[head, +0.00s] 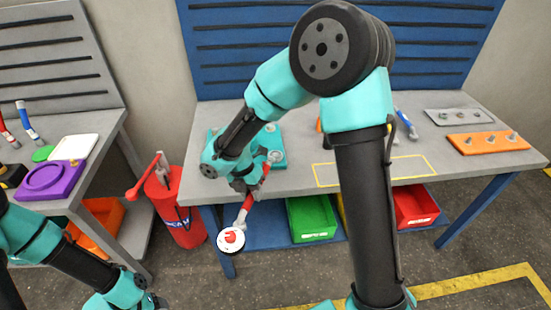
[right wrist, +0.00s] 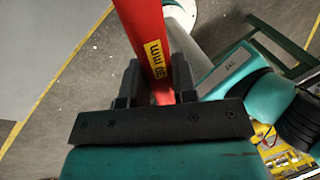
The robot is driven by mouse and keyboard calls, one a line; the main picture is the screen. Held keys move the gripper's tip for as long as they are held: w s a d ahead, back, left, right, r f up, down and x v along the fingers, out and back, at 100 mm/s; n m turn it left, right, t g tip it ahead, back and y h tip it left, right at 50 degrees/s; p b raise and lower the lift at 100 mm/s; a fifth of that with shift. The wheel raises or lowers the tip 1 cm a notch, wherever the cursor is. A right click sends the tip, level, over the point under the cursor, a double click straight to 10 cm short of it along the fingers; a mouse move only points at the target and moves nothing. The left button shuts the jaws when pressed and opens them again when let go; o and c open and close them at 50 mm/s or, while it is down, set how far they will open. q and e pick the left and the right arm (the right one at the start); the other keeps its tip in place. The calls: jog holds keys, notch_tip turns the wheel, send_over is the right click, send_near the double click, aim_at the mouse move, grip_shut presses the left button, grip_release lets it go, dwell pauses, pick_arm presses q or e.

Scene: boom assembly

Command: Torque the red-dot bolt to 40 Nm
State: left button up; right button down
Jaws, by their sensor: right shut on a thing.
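My right gripper (head: 247,186) is shut on a red-handled tool (head: 255,192) in front of the blue-backed bench. A round white dial-like disc with a red mark (head: 231,240) shows at the tool's lower end. The right wrist view also shows the red handle (right wrist: 142,30), with a yellow label, between the two fingers (right wrist: 153,85). An orange plate with several bolts (head: 490,142) and a grey plate with bolts (head: 459,117) lie at the bench's right. A teal part (head: 277,150) is partly hidden behind my right arm. I cannot make out a red dot on any bolt. My left gripper is not visible.
A yellow-outlined area (head: 340,176) on the bench is clear. A blue-handled tool (head: 405,124) lies behind my arm. Green (head: 312,219) and red (head: 415,205) bins stand below. A red bucket (head: 178,215) stands left, beside another bench with a purple part (head: 54,178).

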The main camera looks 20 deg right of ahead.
jog(key=shift+w+a+m, duration=0.4)
jog(key=shift+w+a, duration=0.05)
jog(key=shift+a, duration=0.05)
jog(key=shift+w, duration=0.1)
dwell(0.3)
jog(key=shift+w+a+m+y, duration=0.4)
jog(key=shift+w+a+m, duration=0.4)
jog(key=shift+w, duration=0.25)
jog(key=shift+w+a, duration=0.15)
jog(key=shift+w+a+m, duration=0.3)
jog(key=shift+w+m, duration=0.1)
jog(key=shift+w, duration=0.15)
jog(key=shift+w+a+m, duration=0.3)
jog(key=shift+w+m, duration=0.1)
jog(key=shift+w, duration=0.15)
jog(key=shift+w+g, duration=0.1)
jog(key=shift+g, duration=0.2)
jog(key=shift+w+a+m+y, duration=0.3)
jog(key=shift+w+m, duration=0.1)
jog(key=shift+w, duration=0.2)
jog(key=shift+w+a+m+y, duration=0.25)
jog(key=shift+w+m, duration=0.15)
jog(key=shift+w, duration=0.2)
